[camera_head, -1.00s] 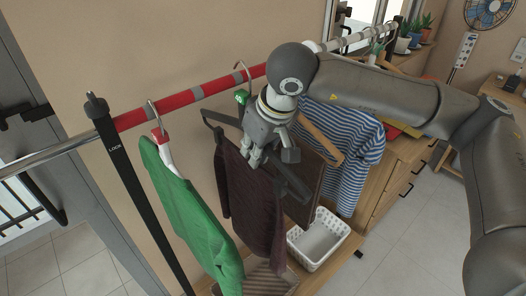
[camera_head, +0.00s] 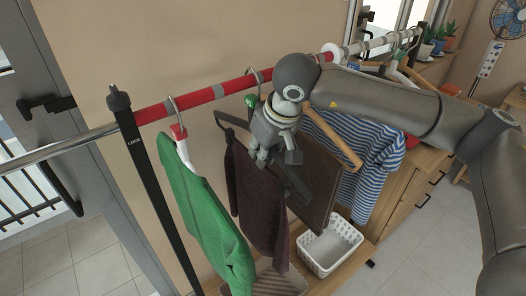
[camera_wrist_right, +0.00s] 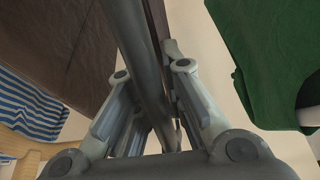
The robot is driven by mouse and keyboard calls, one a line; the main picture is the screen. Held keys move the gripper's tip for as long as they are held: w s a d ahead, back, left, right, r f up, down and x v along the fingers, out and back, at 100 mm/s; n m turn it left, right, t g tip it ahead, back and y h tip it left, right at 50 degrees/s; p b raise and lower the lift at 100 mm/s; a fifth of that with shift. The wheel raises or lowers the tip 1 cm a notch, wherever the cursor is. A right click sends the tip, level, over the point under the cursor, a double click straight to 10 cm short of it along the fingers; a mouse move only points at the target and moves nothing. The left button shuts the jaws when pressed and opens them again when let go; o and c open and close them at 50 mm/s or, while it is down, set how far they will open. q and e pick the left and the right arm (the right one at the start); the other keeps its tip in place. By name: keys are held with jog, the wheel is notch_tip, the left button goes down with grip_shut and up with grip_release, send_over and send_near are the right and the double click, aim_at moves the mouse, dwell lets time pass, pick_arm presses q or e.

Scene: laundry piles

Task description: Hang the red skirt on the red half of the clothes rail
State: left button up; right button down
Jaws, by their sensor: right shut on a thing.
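The clothes rail's red half (camera_head: 200,96) runs from the black post to about the middle. My right gripper (camera_head: 268,160) is shut on a dark grey hanger (camera_head: 230,119), below a green neck piece (camera_head: 251,101). In the right wrist view the hanger's grey bar (camera_wrist_right: 143,50) passes between the fingers. A dark maroon-brown garment (camera_head: 258,200) hangs from this hanger, with a brown panel (camera_head: 318,172) behind it; I cannot tell whether either is the red skirt. The hook (camera_head: 257,74) is at the red rail; whether it bears the load is unclear. My left gripper is not seen.
A green garment (camera_head: 205,215) hangs on the red half, left of my gripper. A blue-striped shirt (camera_head: 370,160) hangs to the right, on a wooden hanger. A white basket (camera_head: 330,250) stands below on a wooden shelf. The post (camera_head: 150,185) stands at the left.

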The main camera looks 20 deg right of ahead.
jog(key=shift+r, duration=0.1)
jog(key=c, duration=1.5)
grip_release()
jog(key=shift+o, duration=0.2)
